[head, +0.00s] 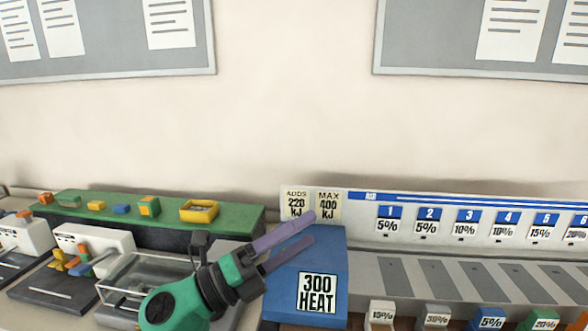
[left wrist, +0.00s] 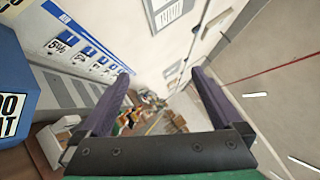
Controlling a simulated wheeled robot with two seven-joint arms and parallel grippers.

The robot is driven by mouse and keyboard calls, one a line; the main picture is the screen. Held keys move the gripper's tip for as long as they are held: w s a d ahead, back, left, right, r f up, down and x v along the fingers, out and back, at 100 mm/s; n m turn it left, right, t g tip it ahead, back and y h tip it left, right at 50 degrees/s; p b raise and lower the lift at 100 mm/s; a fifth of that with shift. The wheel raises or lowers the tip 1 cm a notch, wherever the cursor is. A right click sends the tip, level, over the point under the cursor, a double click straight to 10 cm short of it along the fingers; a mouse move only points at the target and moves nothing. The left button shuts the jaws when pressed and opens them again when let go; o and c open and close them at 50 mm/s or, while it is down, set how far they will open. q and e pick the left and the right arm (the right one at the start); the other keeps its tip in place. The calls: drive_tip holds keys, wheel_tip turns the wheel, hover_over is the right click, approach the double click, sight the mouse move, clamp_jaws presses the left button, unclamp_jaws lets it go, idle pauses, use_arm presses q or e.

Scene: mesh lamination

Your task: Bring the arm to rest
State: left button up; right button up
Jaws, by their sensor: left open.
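My left arm comes up from the bottom of the head view, green with dark joints. Its left gripper (head: 312,228) has two purple fingers pointing up and to the right, apart and with nothing between them. In the head view the fingers overlap the top left of the blue box (head: 335,262) labelled "300 HEAT". In the left wrist view the same gripper (left wrist: 158,90) is spread wide, and the blue box (left wrist: 15,90) is at the left edge. My right gripper is not in view.
A white panel (head: 450,212) with numbered percent labels stands behind a row of grey slots (head: 480,280). Small labelled blocks (head: 437,314) sit at the front. A green shelf (head: 235,212) with coloured pieces and a clear case (head: 135,282) are left. The wall above is bare below two boards.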

use_arm(q)
drive_tip(key=w+a+f+n+t+y, duration=0.25)
drive_tip(key=a+n+t+y, duration=0.4)
drive_tip(key=n, duration=0.35)
drive_tip(key=w+a+f+n+t+y, duration=0.1)
drive_tip(key=w+a+n+t+y, duration=0.2)
drive_tip(key=a+n+t+y, duration=0.45)
drive_tip(key=a+f+n+g+y, duration=0.6)
drive_tip(key=a+f+n+g, duration=0.2)
drive_tip(key=f+n, duration=0.4)
drive_tip(key=s+a+f+n+g+h, duration=0.15)
drive_tip(key=s+f+n+g, duration=0.25)
drive_tip(key=s+f+g, duration=1.3)
drive_tip(key=s+f+t, duration=0.2)
drive_tip(key=s+f, duration=0.2)
drive_tip(key=f, duration=1.1)
drive_tip(key=s+f+t, duration=0.1)
drive_tip(key=s+f, duration=0.3)
drive_tip(key=f, duration=1.1)
drive_tip(key=s+a+f, duration=0.3)
drive_tip(key=s+f, duration=0.9)
drive_tip(key=s, duration=0.3)
drive_tip(key=shift+s+a+f+g+y, duration=0.15)
drive_tip(key=shift+s+f+g+y, duration=0.05)
drive_tip(key=shift+g+y, duration=0.2)
